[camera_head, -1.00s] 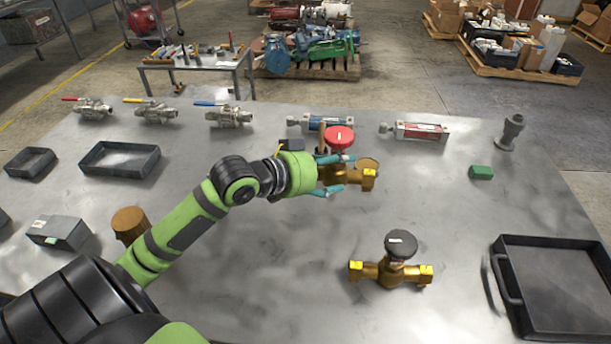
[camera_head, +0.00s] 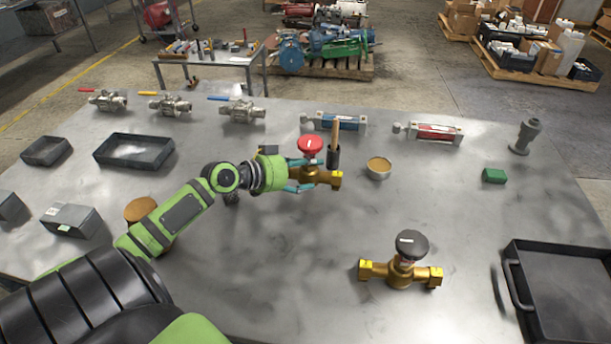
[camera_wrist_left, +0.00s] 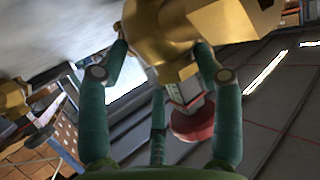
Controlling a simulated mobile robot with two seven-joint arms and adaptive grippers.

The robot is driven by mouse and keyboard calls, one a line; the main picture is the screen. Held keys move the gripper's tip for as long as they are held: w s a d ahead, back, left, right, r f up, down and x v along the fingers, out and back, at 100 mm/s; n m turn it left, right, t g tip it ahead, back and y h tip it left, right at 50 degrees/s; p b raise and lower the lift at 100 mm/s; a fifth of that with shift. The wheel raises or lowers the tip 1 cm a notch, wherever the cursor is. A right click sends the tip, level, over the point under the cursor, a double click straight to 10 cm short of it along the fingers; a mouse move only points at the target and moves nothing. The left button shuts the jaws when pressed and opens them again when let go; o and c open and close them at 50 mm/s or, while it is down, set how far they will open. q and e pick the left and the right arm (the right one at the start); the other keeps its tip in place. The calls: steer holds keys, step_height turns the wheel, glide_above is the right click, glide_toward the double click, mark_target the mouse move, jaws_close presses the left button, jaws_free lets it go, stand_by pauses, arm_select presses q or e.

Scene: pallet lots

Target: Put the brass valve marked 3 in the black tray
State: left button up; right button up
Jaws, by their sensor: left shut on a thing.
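My left gripper (camera_head: 298,178) is shut on a brass valve with a red handwheel (camera_head: 328,178), which seems held above the table. In the left wrist view the fingers (camera_wrist_left: 160,100) press around the brass body (camera_wrist_left: 160,25), with the red wheel (camera_wrist_left: 193,123) beyond. A second brass valve with a black handwheel (camera_head: 374,270) sits on the table nearer to me. Each wheel bears a small white mark, too small to read. The large empty black tray (camera_head: 570,290) lies at the right front. My right gripper is out of view.
A green block (camera_head: 494,176) lies right. Steel valves (camera_head: 170,105) and cylinders (camera_head: 433,133) line the back. Smaller dark trays (camera_head: 133,152) lie left. The table's middle is mostly clear.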

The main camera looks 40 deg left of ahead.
arm_select(q)
steer(key=shift+w+f, duration=0.1)
steer(key=shift+f, duration=0.8)
steer(key=shift+f, duration=0.1)
steer(key=o, duration=1.7)
steer(key=shift+f, duration=0.1)
steer(key=shift+s, duration=0.2)
